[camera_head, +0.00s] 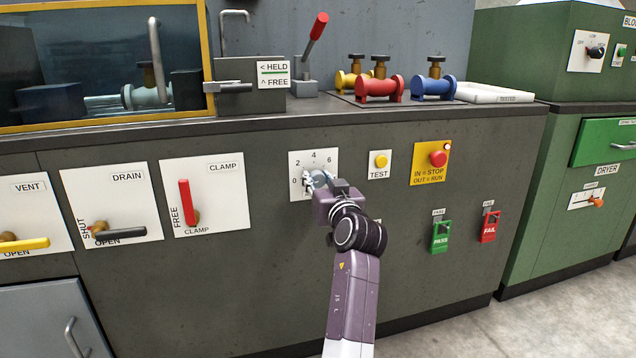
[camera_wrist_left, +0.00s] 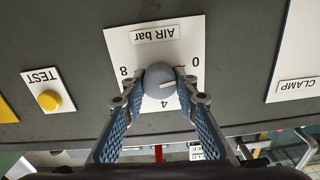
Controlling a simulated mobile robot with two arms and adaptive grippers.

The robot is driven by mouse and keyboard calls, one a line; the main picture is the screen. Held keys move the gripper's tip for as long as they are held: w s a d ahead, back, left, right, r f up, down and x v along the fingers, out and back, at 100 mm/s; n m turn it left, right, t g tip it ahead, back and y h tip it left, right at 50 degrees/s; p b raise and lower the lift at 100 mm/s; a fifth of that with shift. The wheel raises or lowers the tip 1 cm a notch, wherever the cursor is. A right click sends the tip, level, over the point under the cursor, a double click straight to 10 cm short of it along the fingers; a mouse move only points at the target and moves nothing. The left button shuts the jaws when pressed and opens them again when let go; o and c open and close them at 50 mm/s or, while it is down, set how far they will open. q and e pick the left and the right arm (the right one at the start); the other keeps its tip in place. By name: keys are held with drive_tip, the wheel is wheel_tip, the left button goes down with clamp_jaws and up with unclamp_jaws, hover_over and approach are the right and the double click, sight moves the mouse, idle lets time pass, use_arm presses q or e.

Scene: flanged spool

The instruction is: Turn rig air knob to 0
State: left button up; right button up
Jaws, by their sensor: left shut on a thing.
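The air knob is a round grey knob (camera_wrist_left: 159,84) on a white dial plate (camera_head: 298,158). The plate is marked 0, 2, 4, 6 in the head view. In the left wrist view the plate (camera_wrist_left: 120,45) is upside down, with "AIR bar", 8, 4 and 0 readable. A short pale mark on the knob points roughly toward the right there; its exact reading is unclear. My left gripper (camera_head: 316,181) is shut on the knob, with one fingertip on each side of it in the left wrist view (camera_wrist_left: 159,90). My right gripper is not in view.
A yellow TEST button (camera_head: 380,161) and a red stop button (camera_head: 438,158) are right of the dial. CLAMP (camera_head: 185,200), DRAIN (camera_head: 122,233) and VENT (camera_head: 25,243) levers are left. PASS (camera_head: 441,236) and FAIL (camera_head: 488,227) tags hang lower right.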

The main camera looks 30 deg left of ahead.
sight(314, 135)
use_arm(q)
drive_tip(key=shift+f, duration=0.15)
drive_tip(key=o, duration=1.2)
drive_tip(key=shift+c, duration=0.2)
wheel_tip(314, 135, up, 10)
drive_tip(key=shift+r, duration=0.1)
